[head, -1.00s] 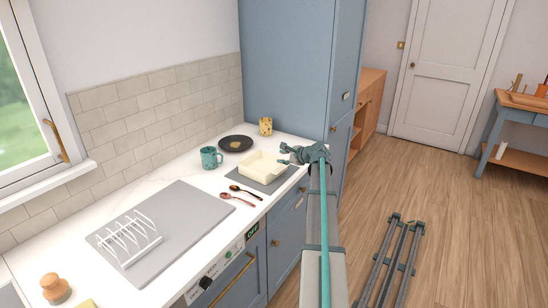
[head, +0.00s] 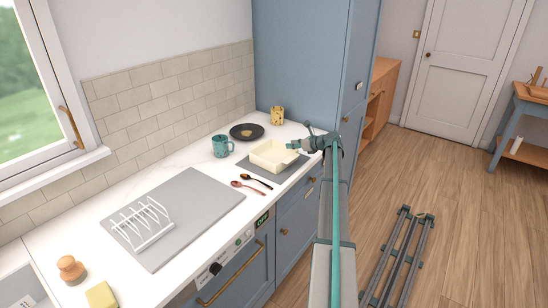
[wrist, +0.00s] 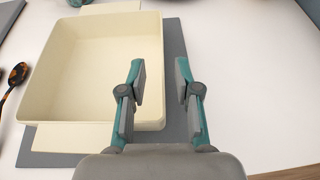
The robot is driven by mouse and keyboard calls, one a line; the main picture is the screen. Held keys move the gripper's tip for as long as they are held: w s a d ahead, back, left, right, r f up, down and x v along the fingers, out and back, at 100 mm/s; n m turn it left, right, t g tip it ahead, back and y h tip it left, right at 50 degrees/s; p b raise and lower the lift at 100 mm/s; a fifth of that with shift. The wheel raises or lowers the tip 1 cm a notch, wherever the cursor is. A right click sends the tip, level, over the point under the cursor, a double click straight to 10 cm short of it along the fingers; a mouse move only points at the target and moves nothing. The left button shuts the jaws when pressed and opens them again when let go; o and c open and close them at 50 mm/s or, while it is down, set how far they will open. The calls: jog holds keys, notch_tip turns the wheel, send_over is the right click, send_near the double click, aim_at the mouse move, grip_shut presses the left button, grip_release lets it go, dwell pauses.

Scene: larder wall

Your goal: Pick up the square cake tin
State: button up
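The square cake tin (head: 270,155) is cream, shallow and empty, with flat tab handles. It sits upright on a grey mat (head: 248,167) on the white worktop. My gripper (head: 297,145) is at the tin's right side in the head view. In the wrist view the tin (wrist: 95,70) fills the left half, and my gripper (wrist: 160,72) is open. One finger shows over the tin's inside and the other beyond its right wall, with that wall between them. I cannot tell how far the fingertips reach down, or whether they touch it.
A teal mug (head: 222,146), a dark plate (head: 247,131) and a yellow patterned cup (head: 277,114) stand behind the tin. Two spoons (head: 250,186) lie in front of it. A white toast rack (head: 142,224) stands on a grey board (head: 190,205). A tall blue cupboard (head: 305,60) rises behind.

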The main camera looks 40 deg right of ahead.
aim_at(274, 156)
jog(key=p+x, duration=0.2)
jog(key=x, duration=0.3)
jog(key=shift+w+d+p, duration=0.1)
jog(key=shift+d+p, duration=0.05)
jog(key=shift+p, duration=0.15)
grip_shut()
